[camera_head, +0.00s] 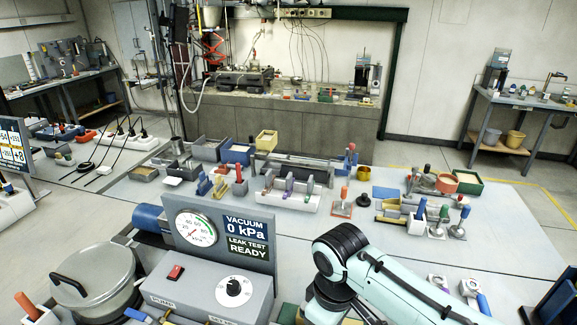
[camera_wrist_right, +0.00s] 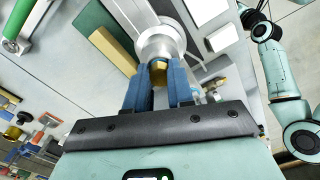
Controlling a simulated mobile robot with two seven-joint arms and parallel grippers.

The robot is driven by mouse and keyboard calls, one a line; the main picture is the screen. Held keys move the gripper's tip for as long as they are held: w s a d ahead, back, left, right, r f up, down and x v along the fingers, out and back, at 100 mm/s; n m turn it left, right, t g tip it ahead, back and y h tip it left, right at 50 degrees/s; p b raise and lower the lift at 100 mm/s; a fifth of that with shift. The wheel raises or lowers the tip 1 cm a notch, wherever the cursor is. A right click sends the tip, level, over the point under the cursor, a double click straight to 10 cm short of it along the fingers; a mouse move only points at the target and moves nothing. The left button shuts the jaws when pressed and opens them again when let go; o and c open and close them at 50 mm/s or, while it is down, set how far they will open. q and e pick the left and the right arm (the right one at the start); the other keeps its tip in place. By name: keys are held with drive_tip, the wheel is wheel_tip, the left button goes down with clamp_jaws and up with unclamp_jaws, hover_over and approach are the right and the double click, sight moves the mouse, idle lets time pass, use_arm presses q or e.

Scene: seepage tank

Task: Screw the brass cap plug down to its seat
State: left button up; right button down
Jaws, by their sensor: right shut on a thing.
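In the right wrist view my right gripper (camera_wrist_right: 159,76), with blue fingers, is shut on the brass cap plug (camera_wrist_right: 158,70). Only a small part of the plug shows between the fingertips. A round silver fitting (camera_wrist_right: 160,43) lies directly beyond the plug and lines up with it. I cannot tell how deep the plug sits in the fitting, as the fingers hide the joint. In the head view only my right arm's links show at the lower right, and the gripper is hidden. My left gripper is in neither view.
A gauge panel (camera_head: 218,240) reading 0 kPa stands on the near bench with a grey pump box (camera_head: 207,293) in front. A lidded metal pot (camera_head: 93,275) is at left. Several trays and tools fill the table beyond, including a brass cup (camera_head: 363,173).

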drive_tip(key=shift+f+m, duration=0.15)
drive_tip(key=shift+m, duration=0.85)
drive_tip(key=c, duration=0.9)
unclamp_jaws()
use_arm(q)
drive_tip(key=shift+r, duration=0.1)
use_arm(e)
drive_tip(key=shift+r, duration=0.2)
drive_tip(key=shift+r+p, duration=0.9)
drive_tip(key=shift+r, duration=0.15)
drive_tip(key=n, duration=0.4)
drive_tip(key=shift+n, duration=0.3)
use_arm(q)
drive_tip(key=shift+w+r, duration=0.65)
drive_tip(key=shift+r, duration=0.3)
use_arm(e)
drive_tip(key=shift+n, duration=1.3)
